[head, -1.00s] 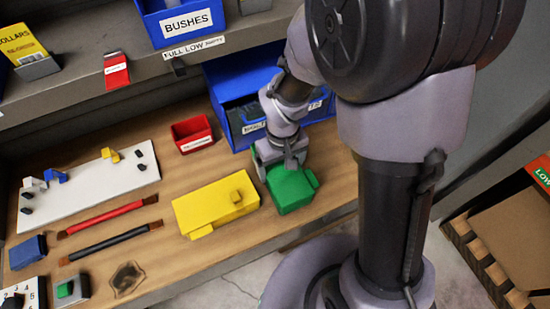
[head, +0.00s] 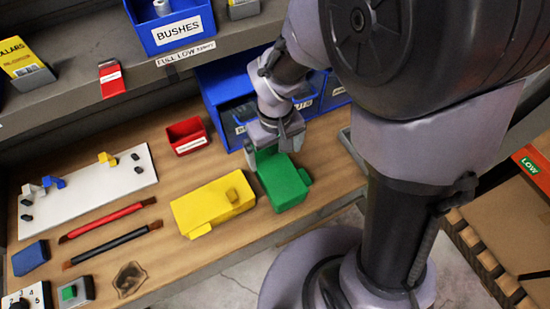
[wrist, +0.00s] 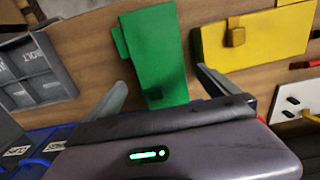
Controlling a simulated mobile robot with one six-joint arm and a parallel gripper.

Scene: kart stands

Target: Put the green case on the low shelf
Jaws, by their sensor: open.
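The green case (head: 284,183) lies on the wooden bench, right of the yellow case; it also shows in the wrist view (wrist: 155,55). My gripper (head: 267,152) is open at the case's far end, in front of the blue bins. In the wrist view its two fingers (wrist: 161,77) stand apart, with the case's near end between and beyond them. Whether they touch the case is unclear. A sign reading LOW (head: 533,166) is at the right edge, above brown boards (head: 510,235); that unit is only partly in view.
The yellow case (head: 213,203) lies close beside the green one. A red bin (head: 187,136) and blue bins (head: 225,92) stand behind. Red and black tools, a white board (head: 90,190) and small blocks lie left. My arm column hides part of the right side.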

